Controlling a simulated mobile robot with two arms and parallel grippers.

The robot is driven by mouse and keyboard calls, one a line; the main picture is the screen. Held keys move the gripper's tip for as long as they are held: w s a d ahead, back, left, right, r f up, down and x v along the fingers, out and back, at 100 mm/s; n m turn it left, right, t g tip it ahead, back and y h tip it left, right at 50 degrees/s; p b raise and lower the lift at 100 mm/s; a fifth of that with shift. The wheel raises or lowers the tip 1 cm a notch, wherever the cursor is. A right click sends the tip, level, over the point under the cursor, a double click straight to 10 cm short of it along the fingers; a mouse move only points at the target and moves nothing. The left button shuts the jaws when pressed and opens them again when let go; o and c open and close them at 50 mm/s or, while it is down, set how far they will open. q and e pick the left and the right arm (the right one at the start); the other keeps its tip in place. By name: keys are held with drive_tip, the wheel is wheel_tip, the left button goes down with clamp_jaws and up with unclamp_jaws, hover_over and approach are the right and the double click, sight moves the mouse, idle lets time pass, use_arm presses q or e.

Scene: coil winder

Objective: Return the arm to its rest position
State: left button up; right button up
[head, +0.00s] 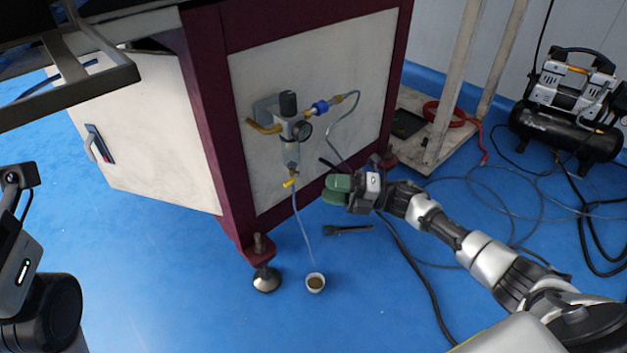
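My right arm reaches in from the lower right. Its gripper (335,190), with green fingertips, is in front of the cabinet's light side panel, below and right of the air filter regulator (290,130). The two green fingertips lie close together, and I see nothing held between them. Part of my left arm (40,300) shows at the left edge; its gripper is not in view.
A clear tube hangs from the regulator toward a small cup (315,283) on the blue floor. A wrench-like tool (347,230) lies nearby. A compressor (570,105), hoses and cables occupy the right.

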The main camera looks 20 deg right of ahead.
drive_tip(key=shift+s+d+f, duration=0.1)
drive_tip(key=shift+s+d, duration=0.1)
drive_tip(key=shift+d, duration=0.2)
